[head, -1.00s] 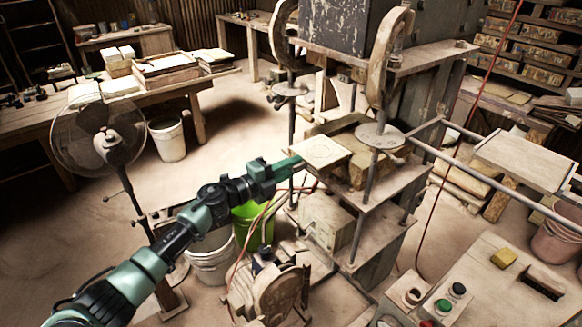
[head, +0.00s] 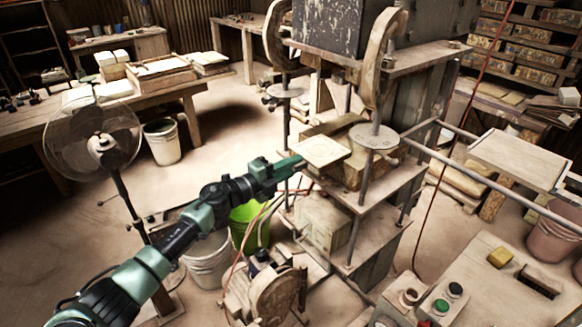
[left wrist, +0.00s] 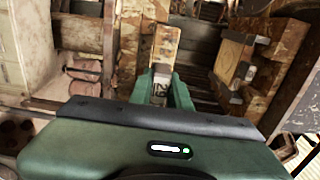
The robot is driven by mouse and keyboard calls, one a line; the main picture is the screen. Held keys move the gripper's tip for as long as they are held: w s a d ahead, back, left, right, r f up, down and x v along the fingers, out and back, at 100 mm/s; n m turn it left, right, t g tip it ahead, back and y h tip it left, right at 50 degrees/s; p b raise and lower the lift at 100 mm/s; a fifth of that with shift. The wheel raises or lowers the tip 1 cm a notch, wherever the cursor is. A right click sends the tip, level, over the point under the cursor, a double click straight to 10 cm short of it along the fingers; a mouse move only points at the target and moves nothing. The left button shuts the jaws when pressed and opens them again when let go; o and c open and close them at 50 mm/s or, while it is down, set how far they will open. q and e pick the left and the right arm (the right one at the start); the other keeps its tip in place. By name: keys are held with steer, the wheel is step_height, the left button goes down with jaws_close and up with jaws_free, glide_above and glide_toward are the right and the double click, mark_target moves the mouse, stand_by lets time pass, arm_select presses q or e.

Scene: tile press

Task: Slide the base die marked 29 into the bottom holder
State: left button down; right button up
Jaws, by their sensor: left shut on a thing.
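My left gripper (head: 294,165) is shut on the base die (head: 320,151), a pale square plate with a faint round pattern on top. It holds the die at its left edge, level at the front left of the press. In the left wrist view the gripper (left wrist: 161,88) has the die's pale end (left wrist: 154,93) between its fingers, with the mark 29 turned sideways. The bottom holder appears to be the wooden block (head: 350,172) beside and behind the die. I cannot tell whether the die touches it. My right gripper is not in view.
Metal posts with round discs (head: 374,136) stand close to the die. A lower shelf (head: 365,230) is below it. A green bucket (head: 250,225), a white bucket (head: 208,258) and a fan (head: 95,145) stand near my left arm. A control box (head: 440,300) is at the front right.

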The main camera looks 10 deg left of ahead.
mark_target(315, 154)
arm_select(q)
steer(key=shift+r, duration=0.2)
steer(key=shift+b+x, duration=0.3)
steer(key=shift+x, duration=0.7)
steer(key=shift+b+x, duration=0.6)
steer(key=shift+x, duration=0.9)
steer(key=shift+w+d+f+b, duration=0.1)
steer(key=shift+w+d+b, duration=0.1)
steer(key=shift+w+b, duration=0.1)
steer(key=shift+b+x, duration=0.55)
steer(key=shift+x, duration=0.6)
